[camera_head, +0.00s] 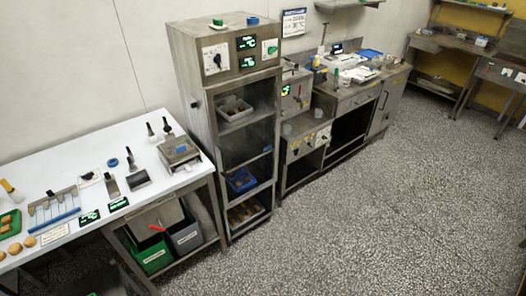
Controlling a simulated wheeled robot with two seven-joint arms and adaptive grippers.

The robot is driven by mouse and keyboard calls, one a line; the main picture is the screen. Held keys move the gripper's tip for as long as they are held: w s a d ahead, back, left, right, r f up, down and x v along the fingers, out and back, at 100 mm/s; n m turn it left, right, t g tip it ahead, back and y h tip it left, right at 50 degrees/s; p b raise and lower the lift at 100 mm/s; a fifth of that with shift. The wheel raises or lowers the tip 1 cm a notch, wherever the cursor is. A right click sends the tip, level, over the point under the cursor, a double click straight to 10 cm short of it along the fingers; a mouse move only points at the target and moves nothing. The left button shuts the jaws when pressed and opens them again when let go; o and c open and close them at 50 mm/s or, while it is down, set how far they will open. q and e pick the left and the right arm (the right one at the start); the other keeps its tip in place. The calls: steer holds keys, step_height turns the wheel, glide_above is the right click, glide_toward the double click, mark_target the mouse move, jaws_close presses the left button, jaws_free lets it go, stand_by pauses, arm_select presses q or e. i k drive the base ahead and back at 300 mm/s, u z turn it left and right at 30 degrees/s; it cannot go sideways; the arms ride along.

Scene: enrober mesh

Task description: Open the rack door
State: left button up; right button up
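The tall steel rack (198,112) stands left of centre, against the wall. Its upper housing (207,44) carries dials and green-lit displays. The front below shows several shelves behind what looks like a dark see-through door (250,138). Whether this door is shut or standing ajar I cannot tell. Inside are a grey bin (233,110) on the upper shelf, a blue bin (241,181) lower down and a tray (245,212) at the bottom. Neither of my grippers is in view.
A white-topped table (118,138) with tools stands left of the rack, with a green bin (151,257) and a grey bin (186,238) below. A steel counter (352,95) runs to the right. The speckled floor (370,210) in front is clear.

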mark_target(209, 91)
steer(key=z, duration=0.15)
steer(key=i, duration=1.3)
steer(key=u, duration=0.7)
